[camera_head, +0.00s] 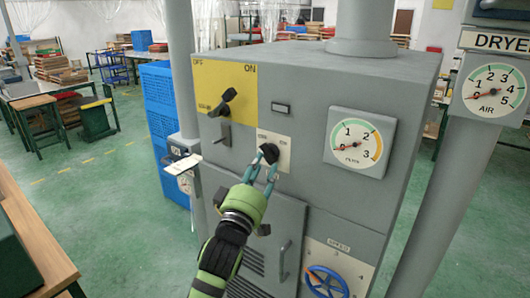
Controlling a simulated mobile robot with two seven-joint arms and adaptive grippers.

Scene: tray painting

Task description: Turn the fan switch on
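A small pale plate with a black switch knob (269,151) is on the front of the grey cabinet; its lettering is too small to read. My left gripper (266,163) is right at this knob, its two teal fingers apart on either side of its lower part. I cannot tell whether they touch it. Up and to the left, a yellow panel (238,76) marked OFF and ON carries a larger black lever (224,101), tilted up toward the right. My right gripper is not in view.
The grey cabinet (345,90) also carries a filter gauge (360,143), a door handle (283,261) and a blue handwheel (326,283) under a SPEED label. An air gauge (494,90) is at the right. Blue crates (163,115) stand behind on the left. The green floor at left is open.

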